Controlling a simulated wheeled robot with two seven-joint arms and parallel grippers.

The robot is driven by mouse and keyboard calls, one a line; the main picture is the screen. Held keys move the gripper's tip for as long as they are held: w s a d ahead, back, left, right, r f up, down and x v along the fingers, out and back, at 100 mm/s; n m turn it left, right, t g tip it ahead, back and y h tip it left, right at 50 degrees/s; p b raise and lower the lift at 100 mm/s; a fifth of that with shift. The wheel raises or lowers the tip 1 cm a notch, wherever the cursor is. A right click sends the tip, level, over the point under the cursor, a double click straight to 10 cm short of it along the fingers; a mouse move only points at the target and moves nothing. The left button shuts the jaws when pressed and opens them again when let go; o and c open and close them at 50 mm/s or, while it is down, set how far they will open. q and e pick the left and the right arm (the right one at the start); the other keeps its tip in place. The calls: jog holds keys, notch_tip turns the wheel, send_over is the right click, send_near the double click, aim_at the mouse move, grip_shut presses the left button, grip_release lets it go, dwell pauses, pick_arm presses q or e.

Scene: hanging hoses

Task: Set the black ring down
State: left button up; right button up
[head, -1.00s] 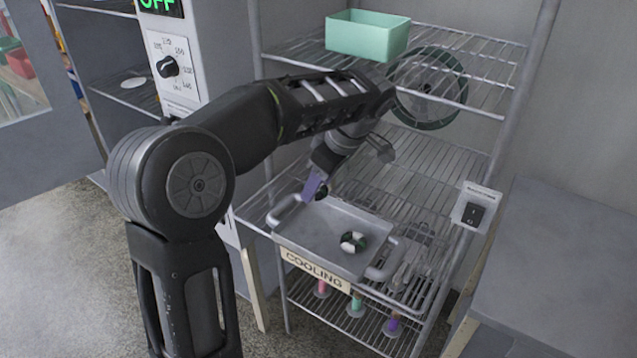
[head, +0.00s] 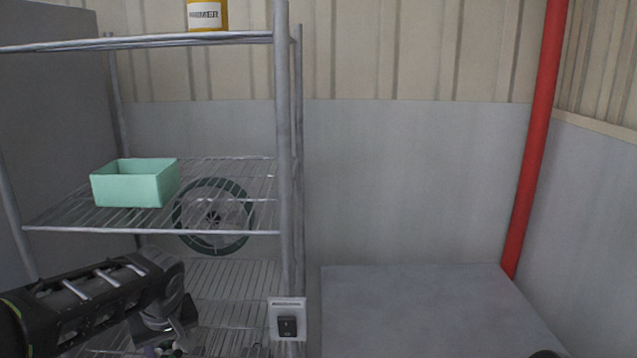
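My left arm comes in from the lower left, and my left gripper (head: 168,343) is at the bottom edge, in front of the lower part of the wire rack (head: 284,140). Its fingertips are mostly cut off by the frame edge, so I cannot tell whether it is open or shut. Small dark and purple bits show by the fingers, too little to identify. I cannot make out the black ring. The tray seen earlier is out of view. My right gripper is not identifiable.
A mint-green bin (head: 135,183) stands on the rack's middle shelf. A dark green spoked wheel (head: 214,217) is behind the rack. A yellow labelled container (head: 207,14) is on top. A switch box (head: 287,318) is on the rack's post. A bare grey tabletop (head: 430,305) and red pipe (head: 535,140) are right.

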pick_arm(q)
jog(key=d+m, duration=0.2)
jog(key=w+d+f+m+h, duration=0.1)
jog(key=d+m, duration=0.1)
jog(key=d+m+t+h, duration=0.1)
jog(key=d+m, duration=0.1)
jog(key=d, duration=0.1)
jog(key=shift+w+f, duration=0.25)
jog(key=d, duration=0.1)
jog(key=d+m, duration=0.1)
jog(key=d, duration=0.1)
jog(key=shift+s+f+h, duration=0.2)
jog(key=shift+s+h, duration=0.15)
jog(key=shift+h, duration=0.05)
jog(key=shift+s+r, duration=0.1)
